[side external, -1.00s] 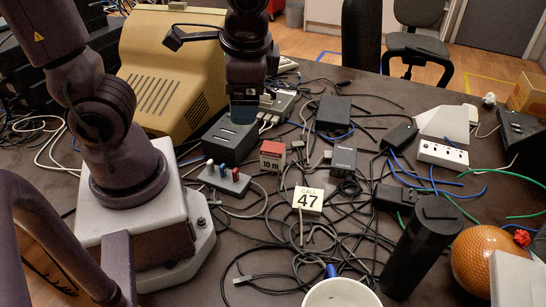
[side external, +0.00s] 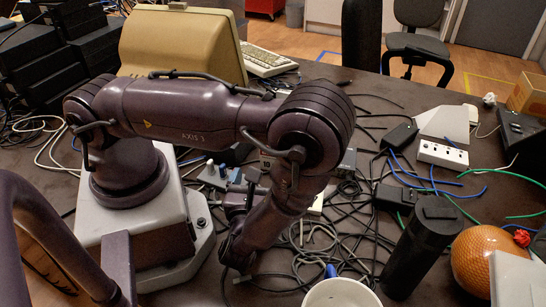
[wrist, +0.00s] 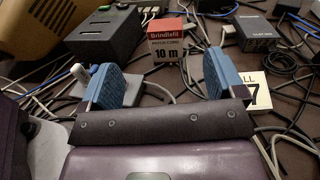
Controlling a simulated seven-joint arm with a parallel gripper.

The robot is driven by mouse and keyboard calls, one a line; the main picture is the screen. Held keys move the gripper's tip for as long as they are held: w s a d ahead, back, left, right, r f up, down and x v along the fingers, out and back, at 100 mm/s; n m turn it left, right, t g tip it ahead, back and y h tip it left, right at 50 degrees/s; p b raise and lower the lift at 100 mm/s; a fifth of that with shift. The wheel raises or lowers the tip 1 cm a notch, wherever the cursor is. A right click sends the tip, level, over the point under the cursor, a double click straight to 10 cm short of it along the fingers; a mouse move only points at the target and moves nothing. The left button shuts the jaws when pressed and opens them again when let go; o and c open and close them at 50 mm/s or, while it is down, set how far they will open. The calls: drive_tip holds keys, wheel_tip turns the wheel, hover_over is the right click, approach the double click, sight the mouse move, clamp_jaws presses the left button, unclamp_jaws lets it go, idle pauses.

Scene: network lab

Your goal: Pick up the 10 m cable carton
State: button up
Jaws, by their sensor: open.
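The 10 m cable carton (wrist: 166,49) is a small red-topped box with a white label face. It stands on the table in the wrist view, just beyond and between my fingertips, and nothing holds it. My gripper (wrist: 162,78) is open, with its blue pads well apart and empty, the left pad left of the carton and the right pad right of it. In the side view my arm covers most of the carton and much of the gripper.
A dark box (wrist: 105,35) with cables stands behind left of the carton, and a black adapter (wrist: 255,32) lies to the right. A number card (wrist: 257,92) lies by the right finger. Loose cables cover the table. A white cup (side external: 341,294) stands at the front.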

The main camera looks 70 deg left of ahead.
sight(267, 162)
drive_tip(key=shift+s+f+m+t+h, duration=0.15)
drive_tip(key=shift+f+m+t+h, duration=0.15)
drive_tip(key=shift+f+m+t, duration=0.45)
drive_tip(key=x, duration=0.7)
drive_tip(key=shift+a, duration=0.25)
drive_tip(key=shift+f+x, duration=0.2)
drive_tip(key=shift+x, duration=1.2)
drive_tip(key=shift+f+x, duration=0.15)
drive_tip(key=shift+x, duration=1.2)
drive_tip(key=shift+c, duration=0.2)
drive_tip(key=c, duration=1)
